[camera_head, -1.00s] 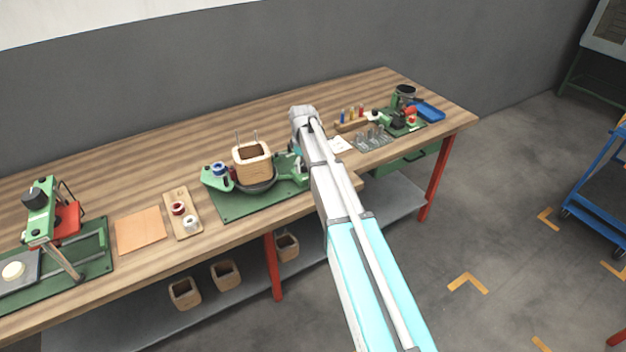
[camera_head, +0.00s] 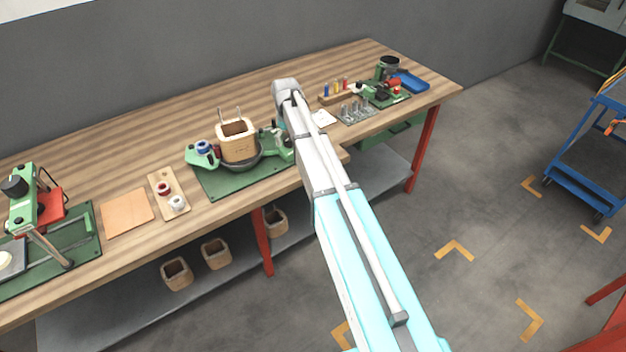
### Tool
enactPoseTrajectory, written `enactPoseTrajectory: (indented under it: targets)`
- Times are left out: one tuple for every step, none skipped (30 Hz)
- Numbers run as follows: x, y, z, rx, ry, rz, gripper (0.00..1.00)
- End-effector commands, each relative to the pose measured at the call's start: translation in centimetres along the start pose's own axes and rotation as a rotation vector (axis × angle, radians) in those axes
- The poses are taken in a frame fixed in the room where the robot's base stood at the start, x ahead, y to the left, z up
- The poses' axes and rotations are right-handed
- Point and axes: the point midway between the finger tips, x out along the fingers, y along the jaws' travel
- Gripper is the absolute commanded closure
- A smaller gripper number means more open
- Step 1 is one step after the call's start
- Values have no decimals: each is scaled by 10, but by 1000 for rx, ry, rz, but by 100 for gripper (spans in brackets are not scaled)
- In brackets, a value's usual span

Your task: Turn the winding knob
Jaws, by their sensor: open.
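The coil winder stands on a green base plate (camera_head: 222,185) at the middle of the bench. It carries a square wooden coil former (camera_head: 238,148) with two upright pins, seated on a dark round turntable (camera_head: 243,165). A green housing (camera_head: 277,147) sits at the winder's right end, beside my arm. I cannot clearly make out a winding knob there; my arm partly covers that side. My arm reaches from the lower right over the bench's front edge, and its far end is bent beside the winder's right end. My gripper is hidden behind the arm.
A blue-topped spool (camera_head: 203,147) sits at the winder's left. A spool board (camera_head: 168,190), an orange sheet (camera_head: 127,212) and a green press (camera_head: 24,204) stand further left. Metal parts (camera_head: 356,110) and a blue tray (camera_head: 411,80) lie right. The bench's back is clear.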

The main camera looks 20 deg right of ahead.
Motion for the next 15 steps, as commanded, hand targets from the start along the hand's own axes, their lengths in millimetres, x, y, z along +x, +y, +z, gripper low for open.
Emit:
enactPoseTrajectory:
  targets:
    - [0,0,0,30,0,0,9]
    - [0,0,0,49,0,0,9]
    - [0,0,0,75,0,0,9]
    - [0,0,0,96,0,0,9]
    - [0,0,0,115,0,0,9]
    - [0,0,0,141,0,0,9]
    - [0,0,0,162,0,0,9]
    - [0,0,0,181,0,0,9]
    - [0,0,0,207,0,0,9]
    - [0,0,0,227,0,0,9]
    - [0,0,0,247,0,0,9]
    - [0,0,0,273,0,0,9]
    - [0,0,0,293,0,0,9]
    - [0,0,0,313,0,0,9]
    - [0,0,0,339,0,0,9]
